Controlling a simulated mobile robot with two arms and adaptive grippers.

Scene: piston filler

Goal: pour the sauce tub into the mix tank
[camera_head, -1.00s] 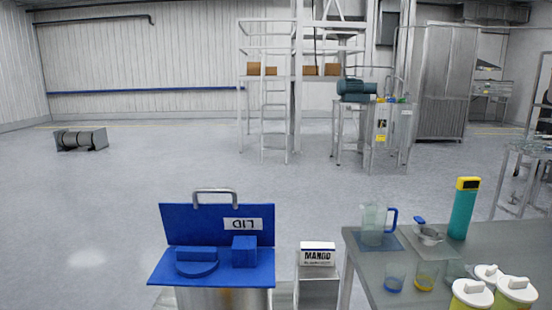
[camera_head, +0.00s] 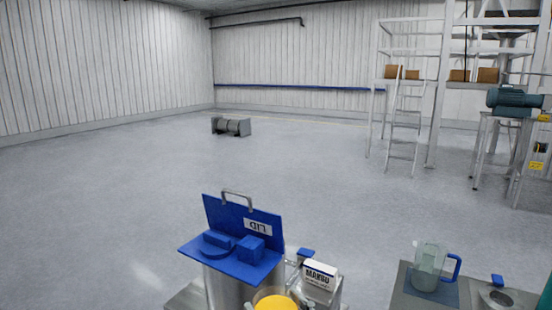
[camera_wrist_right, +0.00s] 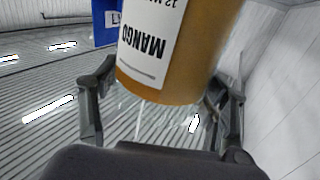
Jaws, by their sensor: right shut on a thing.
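The steel mix tank (camera_head: 217,288) stands at the bottom centre of the head view. Its blue lid (camera_head: 232,262) has a flat part with raised blocks and an upright panel with a metal handle and a LID label. The sauce tub (camera_head: 275,304), with an orange top surface inside a clear rim, shows at the bottom edge, right of the tank. In the right wrist view, my right gripper (camera_wrist_right: 160,98) is shut on this orange tub (camera_wrist_right: 190,60) with its white MANGO label. The tub's upper part is cut off there. My left gripper is out of view.
A small steel stand (camera_head: 318,278) with a MANGO sign is right of the tank. A steel table (camera_head: 400,295) with a jug (camera_head: 430,265) is farther right. A ladder platform (camera_head: 405,110) stands at the back right.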

